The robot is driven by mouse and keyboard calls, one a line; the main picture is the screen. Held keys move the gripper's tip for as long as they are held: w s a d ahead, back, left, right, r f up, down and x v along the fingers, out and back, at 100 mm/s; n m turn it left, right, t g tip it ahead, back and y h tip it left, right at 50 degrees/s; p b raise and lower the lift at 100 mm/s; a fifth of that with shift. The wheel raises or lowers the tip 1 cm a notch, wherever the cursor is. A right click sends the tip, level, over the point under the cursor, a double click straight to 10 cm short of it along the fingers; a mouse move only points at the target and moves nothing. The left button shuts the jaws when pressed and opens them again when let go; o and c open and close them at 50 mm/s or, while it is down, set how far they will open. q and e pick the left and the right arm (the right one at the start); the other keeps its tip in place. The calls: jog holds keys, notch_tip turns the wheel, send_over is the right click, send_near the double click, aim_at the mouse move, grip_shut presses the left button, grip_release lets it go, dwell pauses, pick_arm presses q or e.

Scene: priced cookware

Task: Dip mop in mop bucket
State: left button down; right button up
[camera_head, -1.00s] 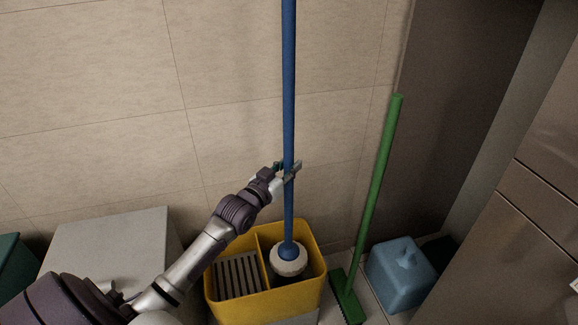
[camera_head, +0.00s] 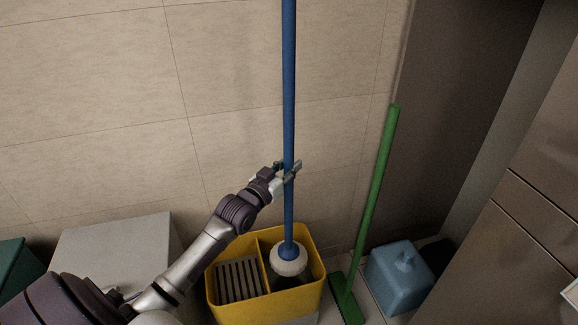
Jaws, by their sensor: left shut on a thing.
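The mop (camera_head: 288,95) has a long blue handle and a whitish round head (camera_head: 288,262). It stands nearly upright, its head in the right compartment of the yellow mop bucket (camera_head: 265,305). The lowest part of the head is in shadow, so I cannot tell whether it touches the bottom. The left compartment holds a grey slatted wringer (camera_head: 238,279). My left gripper (camera_head: 289,171) is shut around the blue handle, above the bucket. My right gripper is not in view.
A green broom (camera_head: 372,205) leans just right of the bucket. A blue container (camera_head: 400,277) stands further right, near metal cabinets (camera_head: 535,235). A grey box (camera_head: 115,250) and a dark green bin (camera_head: 18,270) are at the left. A tiled wall is behind.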

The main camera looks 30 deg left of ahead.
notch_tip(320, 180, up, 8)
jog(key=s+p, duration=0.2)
jog(key=p, duration=0.7)
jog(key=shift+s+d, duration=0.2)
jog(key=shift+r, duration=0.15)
